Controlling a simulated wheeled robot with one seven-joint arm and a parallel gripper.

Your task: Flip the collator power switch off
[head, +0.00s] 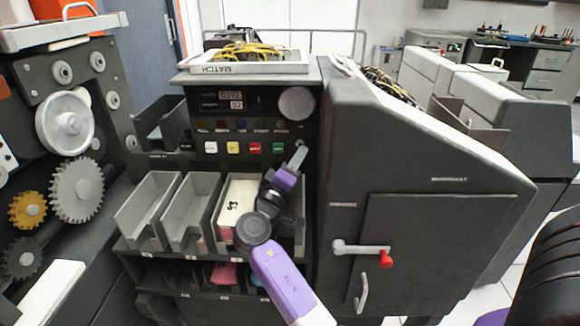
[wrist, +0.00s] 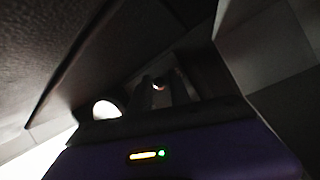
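The collator (head: 335,120) is the dark machine in the middle of the head view. Its control panel (head: 232,115) carries number displays, a row of small lamps, coloured push buttons and a round pale dial. My gripper (head: 297,157) is at the panel's lower right corner, close to the face, right of the red and green buttons. A small round part (head: 299,143) shows at its tip; I cannot tell whether it is the power switch or whether they touch. The wrist view is dark; my fingers (wrist: 162,92) point at a small reddish-bright spot (wrist: 158,87). The finger gap is unclear.
Grey card pockets (head: 187,215) lie below the panel, one holding a card stack (head: 238,205) marked 93. A tray of yellow cables (head: 247,62) sits on top. Gears (head: 76,190) are at the left.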

